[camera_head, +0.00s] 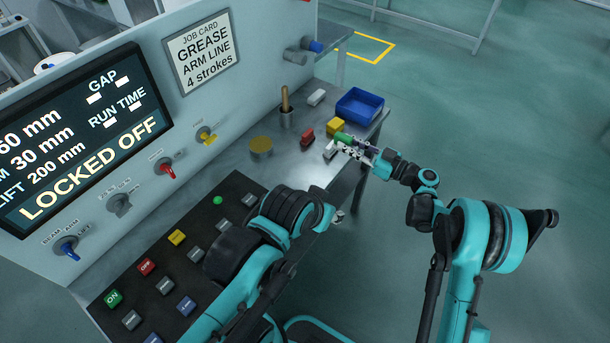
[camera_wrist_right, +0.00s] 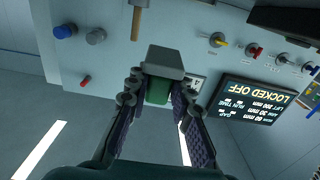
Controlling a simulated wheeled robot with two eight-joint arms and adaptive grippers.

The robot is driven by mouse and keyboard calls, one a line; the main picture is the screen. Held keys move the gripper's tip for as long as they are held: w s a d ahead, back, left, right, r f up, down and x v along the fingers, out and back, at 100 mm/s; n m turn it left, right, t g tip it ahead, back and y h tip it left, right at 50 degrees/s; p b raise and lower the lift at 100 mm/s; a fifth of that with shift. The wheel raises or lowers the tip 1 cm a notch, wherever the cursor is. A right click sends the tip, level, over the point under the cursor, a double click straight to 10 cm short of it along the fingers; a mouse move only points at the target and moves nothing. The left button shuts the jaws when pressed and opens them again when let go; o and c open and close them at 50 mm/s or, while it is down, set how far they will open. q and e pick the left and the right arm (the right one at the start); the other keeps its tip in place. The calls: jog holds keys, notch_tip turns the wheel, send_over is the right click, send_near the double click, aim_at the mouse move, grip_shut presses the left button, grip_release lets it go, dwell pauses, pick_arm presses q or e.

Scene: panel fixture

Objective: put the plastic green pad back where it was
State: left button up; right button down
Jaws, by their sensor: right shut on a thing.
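The green pad (camera_head: 343,138) is in my right gripper (camera_head: 357,149), at the right end of the metal bench. In the right wrist view the jaws (camera_wrist_right: 158,95) close on both sides of the pad's green part (camera_wrist_right: 158,91), with a grey block-like part (camera_wrist_right: 165,61) beyond it. Whether the pad touches the bench is unclear. A yellow block (camera_head: 335,125), a red block (camera_head: 307,135) and a pale grey block (camera_head: 329,151) are close by. My left arm reaches over the button panel; only a small piece near its end shows, and its jaws are not clear.
A blue bin (camera_head: 359,104) stands at the bench's far corner, with a white block (camera_head: 317,97) beside it. The screen (camera_head: 82,137) reads LOCKED OFF.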

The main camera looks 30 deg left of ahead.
jog(key=shift+s+a, duration=0.1)
jog(key=shift+a, duration=0.45)
jog(key=b, duration=0.4)
send_over(309, 177)
notch_tip(309, 177, down, 7)
jog(key=shift+r, duration=0.1)
notch_tip(309, 177, down, 4)
jog(key=shift+b, duration=1.2)
jog(key=shift+d+r, duration=0.1)
jog(key=c, duration=1.3)
grip_release()
jog(key=shift+c, duration=0.2)
